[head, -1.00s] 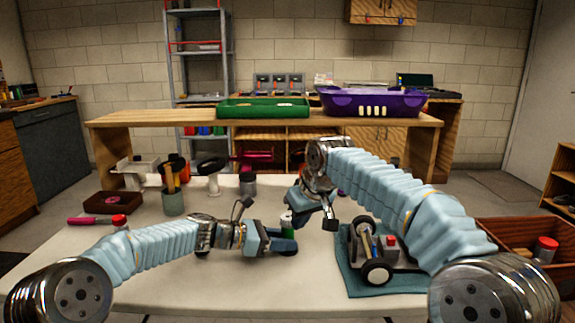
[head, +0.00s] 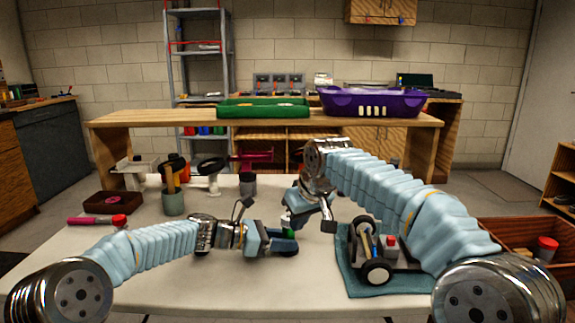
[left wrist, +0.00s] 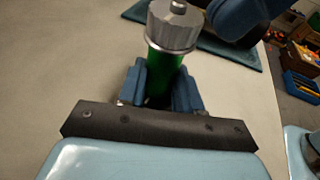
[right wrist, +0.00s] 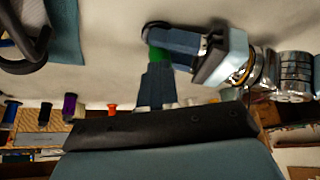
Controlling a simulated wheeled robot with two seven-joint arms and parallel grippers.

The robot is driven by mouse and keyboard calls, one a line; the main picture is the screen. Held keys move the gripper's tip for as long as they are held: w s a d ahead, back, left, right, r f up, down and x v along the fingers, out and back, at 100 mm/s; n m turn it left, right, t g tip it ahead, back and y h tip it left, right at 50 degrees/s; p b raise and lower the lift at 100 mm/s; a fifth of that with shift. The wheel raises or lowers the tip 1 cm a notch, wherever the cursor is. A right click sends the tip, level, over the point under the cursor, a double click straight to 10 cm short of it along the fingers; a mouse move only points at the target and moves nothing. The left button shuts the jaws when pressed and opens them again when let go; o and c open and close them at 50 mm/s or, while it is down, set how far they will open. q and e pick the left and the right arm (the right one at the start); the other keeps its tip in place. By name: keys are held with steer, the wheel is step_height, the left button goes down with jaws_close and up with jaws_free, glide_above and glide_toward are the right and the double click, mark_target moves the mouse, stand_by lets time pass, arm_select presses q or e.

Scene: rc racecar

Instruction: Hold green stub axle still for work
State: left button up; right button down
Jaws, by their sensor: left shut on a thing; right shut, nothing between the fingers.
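The green stub axle (left wrist: 165,72) stands between my left gripper's fingers (left wrist: 158,88); a ridged silver metal cap (left wrist: 172,28) is on its top in the left wrist view. My left gripper (head: 284,246) is shut on it low over the table. In the head view only a bit of green (head: 289,234) shows. My right gripper (head: 291,224) is shut and empty, right above and beside the axle, hiding its top in the head view. In the right wrist view its closed fingers (right wrist: 157,68) are close to the green part (right wrist: 157,54); I cannot tell whether they touch.
A car chassis (head: 375,255) with wheels sits on a teal mat (head: 350,283) at right. A tool cup (head: 173,203), a brown tray (head: 110,203) and a red-capped pink-handled tool (head: 85,221) are at left. A wooden bin (head: 510,243) stands far right. The front middle table is clear.

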arm_select(q)
steer(key=shift+a, duration=0.1)
arm_select(e)
step_height(320, 180, up, 6)
stand_by(0.4)
arm_select(q)
steer(key=o, duration=1)
steer(key=shift+o, duration=0.2)
steer(key=v, duration=0.7)
steer(key=shift+s+a+r, duration=0.1)
steer(key=shift+a, duration=0.15)
steer(key=shift+d, duration=0.1)
arm_select(e)
steer(key=shift+s+d, duration=0.1)
steer(key=shift+s, duration=0.05)
